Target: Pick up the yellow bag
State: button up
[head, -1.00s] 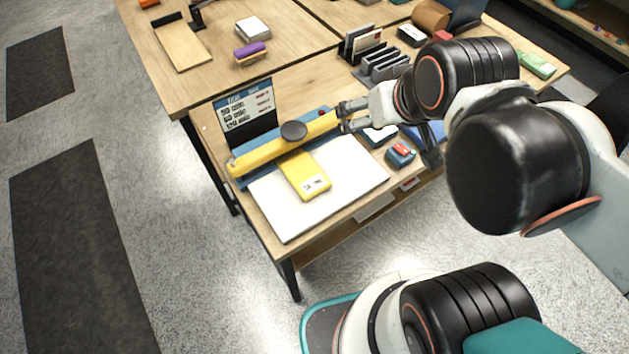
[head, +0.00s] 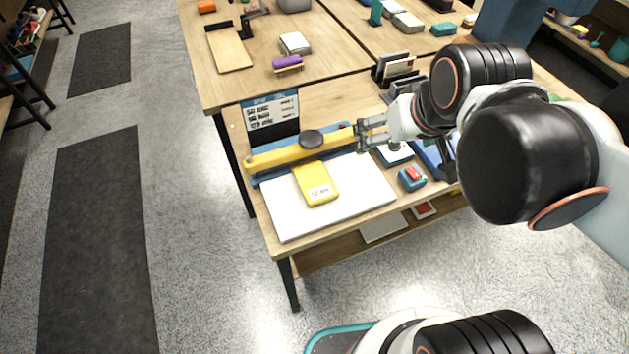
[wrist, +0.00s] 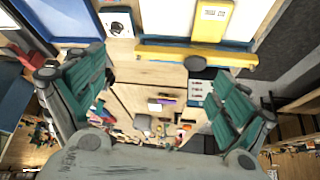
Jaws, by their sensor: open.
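The yellow bag (head: 316,183) looks like a flat yellow packet with a white label. It lies on a white board (head: 350,200) near the front of the table, just in front of a long yellow bar with a round black knob (head: 311,138). In the wrist view the bag (wrist: 212,20) shows at the top, beyond the yellow bar (wrist: 180,56). My gripper (head: 362,136) is at the right end of the bar in the head view, right of and behind the bag. Its teal-padded fingers (wrist: 160,68) are spread and empty in the wrist view.
A price sign (head: 271,112) stands behind the bar. A blue and red item (head: 411,178) sits right of the board. File racks (head: 395,68) stand farther back. A purple-topped brush (head: 287,63) lies on the rear table. Floor left of the tables is mostly clear.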

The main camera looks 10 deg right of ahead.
jog(key=w+a+f+n+g, duration=0.1)
jog(key=w+a+g, duration=0.1)
jog(key=w+a, duration=0.3)
jog(key=n+g, duration=0.2)
jog(key=g, duration=0.2)
send_over(314, 179)
notch_tip(314, 179, down, 11)
jog(key=f, duration=0.3)
jog(key=f+b, duration=0.1)
jog(key=f, duration=0.2)
jog(key=shift+d+f, duration=0.2)
jog(key=shift+f, duration=0.2)
jog(key=shift+a+f+b, duration=0.15)
jog(key=shift+f+b, duration=1.45)
jog(key=shift+f, duration=1.45)
jog(key=shift+r, duration=0.1)
jog(key=c, duration=1.2)
jog(key=shift+c, duration=0.2)
jog(key=shift+r, duration=0.15)
